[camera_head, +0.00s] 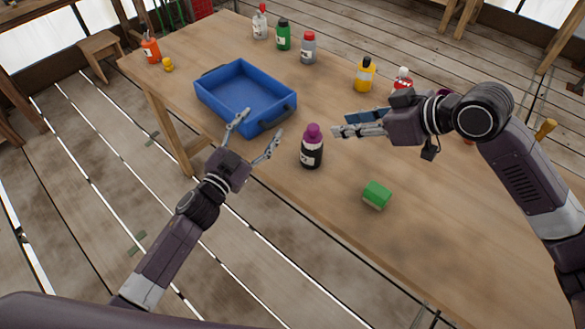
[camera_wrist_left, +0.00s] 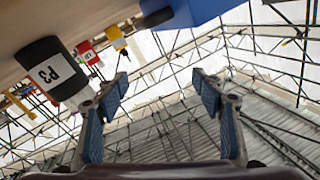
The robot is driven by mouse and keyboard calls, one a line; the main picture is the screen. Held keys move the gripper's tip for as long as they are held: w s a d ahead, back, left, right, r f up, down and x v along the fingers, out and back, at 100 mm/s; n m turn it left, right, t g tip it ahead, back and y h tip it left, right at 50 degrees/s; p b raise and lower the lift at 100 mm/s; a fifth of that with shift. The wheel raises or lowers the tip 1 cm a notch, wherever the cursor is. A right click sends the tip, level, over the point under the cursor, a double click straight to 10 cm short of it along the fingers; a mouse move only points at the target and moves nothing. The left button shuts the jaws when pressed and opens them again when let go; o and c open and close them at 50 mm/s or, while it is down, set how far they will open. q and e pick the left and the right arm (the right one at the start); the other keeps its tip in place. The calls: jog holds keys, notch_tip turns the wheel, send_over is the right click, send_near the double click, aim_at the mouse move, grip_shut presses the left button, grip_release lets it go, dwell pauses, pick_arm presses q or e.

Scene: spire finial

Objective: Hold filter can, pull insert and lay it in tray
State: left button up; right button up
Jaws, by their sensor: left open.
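The filter can (camera_head: 312,154) is black with a white label and stands upright near the table's front edge. A purple insert (camera_head: 313,132) sits on its top. In the left wrist view a black can marked P3 (camera_wrist_left: 45,66) shows beyond the left finger. The blue tray (camera_head: 203,97) lies to the left and is empty; a corner of it shows in the left wrist view (camera_wrist_left: 198,8). My left gripper (camera_head: 258,133) is open and empty, left of the can and in front of the tray. My right gripper (camera_head: 345,124) is open, just right of the insert, apart from it.
A green block (camera_head: 377,194) lies right of the can. An orange bottle (camera_head: 150,48) stands at the left end.

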aim_at(305, 156)
pick_arm(q)
jog(key=s+d+f+h, duration=0.1)
jog(key=s+d, duration=0.1)
jog(key=d, duration=0.1)
jog(key=s+d+f+n+g, duration=0.1)
jog(key=s+d+f, duration=0.1)
jog(key=s+d, duration=0.1)
jog(key=s+d+f+n+g+h, duration=0.1)
jog(key=s+d+f, duration=0.1)
jog(key=s+d, duration=0.1)
jog(key=shift+f+h, duration=0.15)
jog(key=shift+h, duration=0.15)
jog(key=shift+w+d, duration=0.1)
jog(key=shift+d, duration=0.2)
jog(key=x, duration=0.7)
jog(key=shift+w+f, duration=0.1)
jog(key=c, duration=1.4)
jog(key=shift+o, duration=0.2)
